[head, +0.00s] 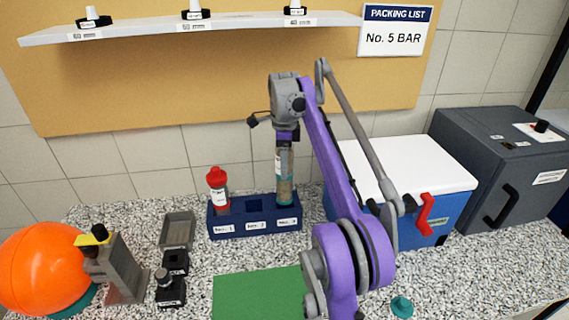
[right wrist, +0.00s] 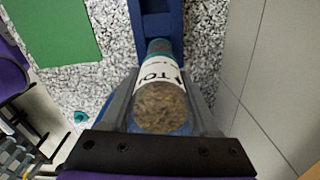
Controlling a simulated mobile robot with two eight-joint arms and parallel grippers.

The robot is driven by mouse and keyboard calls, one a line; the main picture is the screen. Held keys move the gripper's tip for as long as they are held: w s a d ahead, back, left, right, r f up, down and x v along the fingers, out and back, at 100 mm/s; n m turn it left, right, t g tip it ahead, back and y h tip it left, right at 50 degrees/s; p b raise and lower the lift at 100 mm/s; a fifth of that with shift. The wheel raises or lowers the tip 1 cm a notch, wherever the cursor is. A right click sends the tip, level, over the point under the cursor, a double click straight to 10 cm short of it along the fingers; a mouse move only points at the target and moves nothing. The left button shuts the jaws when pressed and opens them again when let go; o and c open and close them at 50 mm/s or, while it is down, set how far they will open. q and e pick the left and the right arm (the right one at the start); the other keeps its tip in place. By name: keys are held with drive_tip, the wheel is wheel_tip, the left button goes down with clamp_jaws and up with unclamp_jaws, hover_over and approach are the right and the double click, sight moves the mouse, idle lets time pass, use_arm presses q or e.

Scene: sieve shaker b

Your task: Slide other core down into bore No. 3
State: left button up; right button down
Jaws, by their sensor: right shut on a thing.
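My right gripper (head: 286,142) is shut on the upper part of a brown, speckled core (head: 285,168) with a white label and a teal lower end. The core stands about upright over the No. 3 end of the blue rack (head: 230,231). Its teal end meets the rack top there; I cannot tell how far it is inside the bore. In the right wrist view the core (right wrist: 160,108) lies between the fingers, its teal end towards the blue rack (right wrist: 152,25). A red-capped tube (head: 217,182) stands in bore 1. Bore 2 (head: 255,205) looks empty. My left gripper is out of view.
A blue cooler with a white lid (head: 425,165) stands close right of the rack. A grey box (head: 500,160) is beyond it. A green mat (head: 255,295) lies in front. A grey tray (head: 178,229), small black holders and an orange ball (head: 40,270) are left.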

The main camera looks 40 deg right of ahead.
drive_tip(key=shift+s+f, duration=0.1)
drive_tip(key=shift+f, duration=0.25)
drive_tip(key=shift+c, duration=0.7)
unclamp_jaws()
